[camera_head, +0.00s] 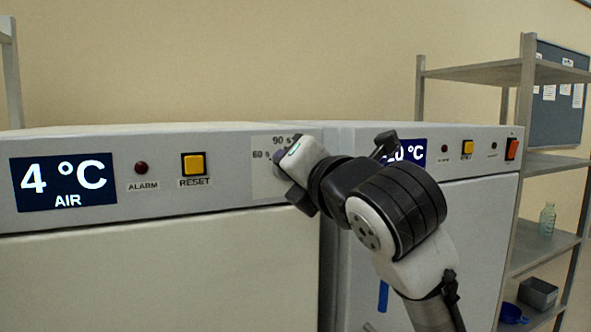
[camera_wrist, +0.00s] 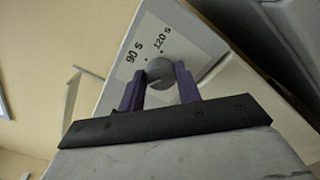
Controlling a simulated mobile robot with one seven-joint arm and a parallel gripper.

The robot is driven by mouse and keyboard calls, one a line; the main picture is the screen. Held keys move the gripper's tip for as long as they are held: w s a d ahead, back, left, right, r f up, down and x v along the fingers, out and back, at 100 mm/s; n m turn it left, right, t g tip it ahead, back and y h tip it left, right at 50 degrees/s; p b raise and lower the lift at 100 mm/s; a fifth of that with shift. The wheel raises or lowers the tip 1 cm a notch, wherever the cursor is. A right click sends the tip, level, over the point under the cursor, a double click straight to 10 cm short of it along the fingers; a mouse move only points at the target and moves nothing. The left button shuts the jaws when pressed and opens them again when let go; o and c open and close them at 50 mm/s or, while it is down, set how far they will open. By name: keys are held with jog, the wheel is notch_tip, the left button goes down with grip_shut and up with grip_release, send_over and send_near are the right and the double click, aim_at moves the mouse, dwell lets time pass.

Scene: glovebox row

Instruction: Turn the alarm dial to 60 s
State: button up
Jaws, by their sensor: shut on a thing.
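The alarm dial (camera_wrist: 160,70) is a round grey knob on a pale label plate (camera_wrist: 187,42) in the wrist view. Marks 90 s and 120 s show there. My gripper (camera_wrist: 160,88) has its two purple fingers on either side of the knob, shut on it. In the head view my gripper (camera_head: 281,160) is at the right end of the left cabinet's panel and hides the knob. The plate (camera_head: 262,187) there shows 60 s and 90 s. I cannot tell which mark the dial points to.
The left panel also has a 4 °C AIR display (camera_head: 62,182), a dark red alarm lamp (camera_head: 141,168) and a yellow reset button (camera_head: 194,164). The right cabinet has a display (camera_head: 413,152) partly behind my arm, and an orange-red switch (camera_head: 512,149). A metal shelf (camera_head: 545,165) stands at right.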

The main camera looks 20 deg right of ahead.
dwell(0.3)
jog(key=o, duration=1)
jog(key=shift+c, duration=0.2)
jog(key=shift+s, duration=0.15)
jog(key=s+b, duration=0.2)
jog(key=s, duration=1.1)
jog(key=shift+s+d, duration=0.2)
jog(key=shift+s, duration=0.1)
